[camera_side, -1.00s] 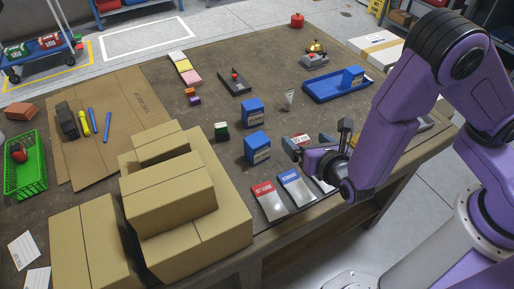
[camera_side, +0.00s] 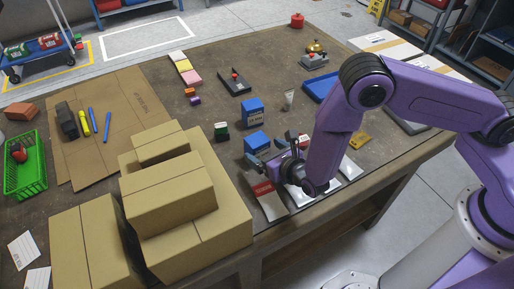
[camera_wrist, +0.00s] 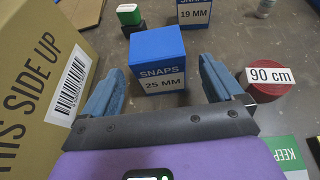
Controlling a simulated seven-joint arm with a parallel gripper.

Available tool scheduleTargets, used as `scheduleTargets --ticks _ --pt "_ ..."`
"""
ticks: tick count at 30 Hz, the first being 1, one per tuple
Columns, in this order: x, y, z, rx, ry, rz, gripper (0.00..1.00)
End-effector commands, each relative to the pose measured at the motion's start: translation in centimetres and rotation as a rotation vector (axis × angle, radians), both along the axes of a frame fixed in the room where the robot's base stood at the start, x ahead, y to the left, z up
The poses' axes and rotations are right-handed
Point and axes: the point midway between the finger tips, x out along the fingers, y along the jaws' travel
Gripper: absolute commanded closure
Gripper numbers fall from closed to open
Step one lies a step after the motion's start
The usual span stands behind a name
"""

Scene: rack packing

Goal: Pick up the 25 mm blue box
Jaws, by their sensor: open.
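The blue box labelled "SNAPS 25 MM" (camera_wrist: 158,60) stands upright on the table in the wrist view. In the side view it (camera_side: 255,141) is partly hidden by my gripper (camera_side: 268,160). My gripper (camera_wrist: 160,72) is open and empty, with one blue-grey finger to the left and one to the right of the box as the wrist view shows it. The box seems to lie just ahead of the fingers, with gaps on both sides. I cannot tell how far the fingers are above the table.
A similar blue box marked "19 MM" (camera_wrist: 194,12) stands behind. A green-and-dark block (camera_wrist: 130,16) is behind to the left. A large cardboard box (camera_wrist: 42,65) is close on the left. A red round item labelled "90 cm" (camera_wrist: 266,88) is on the right.

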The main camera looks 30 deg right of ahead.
Motion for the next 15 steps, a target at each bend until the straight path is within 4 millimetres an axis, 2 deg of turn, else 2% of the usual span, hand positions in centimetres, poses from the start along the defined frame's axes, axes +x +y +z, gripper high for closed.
scheduleTargets --ticks 3,10,15 --pt "1.1 0.1 -0.5 0.002 0.001 -0.001 0.06" --pt "2.3 0.2 -1.0 0.001 0.000 -0.002 0.06" --pt "4.2 0.4 -1.9 0.002 -0.001 -0.002 0.06"
